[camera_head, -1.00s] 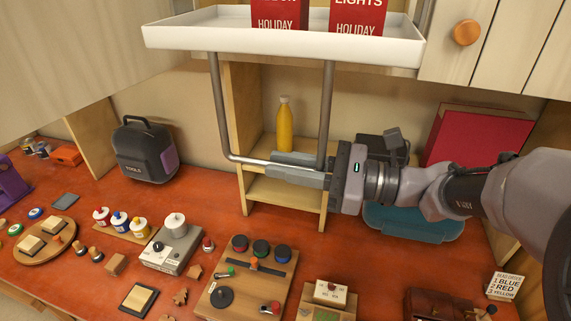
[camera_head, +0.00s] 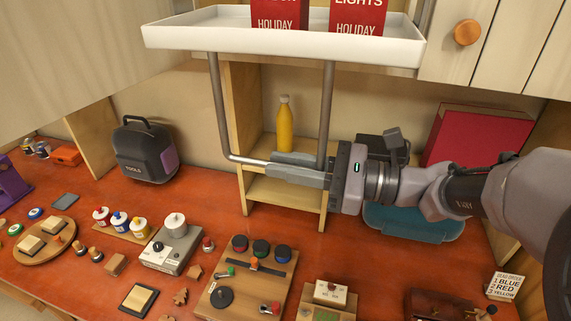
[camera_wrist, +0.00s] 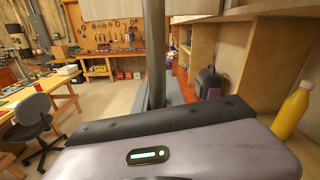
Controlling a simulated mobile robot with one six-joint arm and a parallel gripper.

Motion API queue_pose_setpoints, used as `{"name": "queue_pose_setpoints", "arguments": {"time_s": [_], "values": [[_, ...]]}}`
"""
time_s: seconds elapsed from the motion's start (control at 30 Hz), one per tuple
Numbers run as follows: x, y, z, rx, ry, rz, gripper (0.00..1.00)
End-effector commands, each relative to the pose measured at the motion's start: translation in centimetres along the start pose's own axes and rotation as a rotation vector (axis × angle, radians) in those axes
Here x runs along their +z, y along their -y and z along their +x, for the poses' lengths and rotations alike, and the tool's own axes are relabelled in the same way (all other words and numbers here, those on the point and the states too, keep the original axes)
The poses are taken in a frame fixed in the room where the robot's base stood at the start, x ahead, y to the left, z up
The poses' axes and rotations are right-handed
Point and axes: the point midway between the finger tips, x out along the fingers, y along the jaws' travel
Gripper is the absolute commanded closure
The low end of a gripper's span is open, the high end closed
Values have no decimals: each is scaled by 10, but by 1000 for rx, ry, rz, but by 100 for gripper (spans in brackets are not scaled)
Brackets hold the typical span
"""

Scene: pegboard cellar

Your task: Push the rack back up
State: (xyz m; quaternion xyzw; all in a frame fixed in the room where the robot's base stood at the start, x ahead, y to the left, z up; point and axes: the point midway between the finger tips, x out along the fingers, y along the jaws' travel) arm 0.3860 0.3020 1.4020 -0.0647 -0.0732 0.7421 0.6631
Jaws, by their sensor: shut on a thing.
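The rack is a white tray (camera_head: 280,38) at the top of the head view, with a grey U-shaped metal handle (camera_head: 222,110) hanging below it. Red boxes marked HOLIDAY (camera_head: 357,20) stand in the tray. My gripper (camera_head: 296,170) is shut on the handle's lower bar near its right corner, with its fingers pointing left. In the wrist view, an upright bar of the handle (camera_wrist: 155,50) rises just beyond my gripper body. The fingertips are mostly hidden there.
Below is an orange-red bench (camera_head: 205,280) crowded with small items. A yellow bottle (camera_head: 285,125) stands in a wooden shelf unit (camera_head: 243,110) behind the handle. A cabinet door with a wooden knob (camera_head: 466,32) is at upper right. A black tool bag (camera_head: 146,152) stands at left.

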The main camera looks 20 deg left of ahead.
Motion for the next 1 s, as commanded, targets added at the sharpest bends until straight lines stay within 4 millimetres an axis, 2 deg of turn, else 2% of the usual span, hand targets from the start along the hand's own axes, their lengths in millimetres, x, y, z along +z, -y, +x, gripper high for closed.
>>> {"name": "queue_pose_setpoints", "arguments": {"time_s": [0.57, 0.67, 0.8, 1.0], "values": [[1, 2, 0, 2, -4, 0, 100], [17, 15, 0, 1, -3, -1, 100], [50, 46, 0, 0, -1, -3, 100], [87, 87, 0, -1, 0, -2, 100]]}}
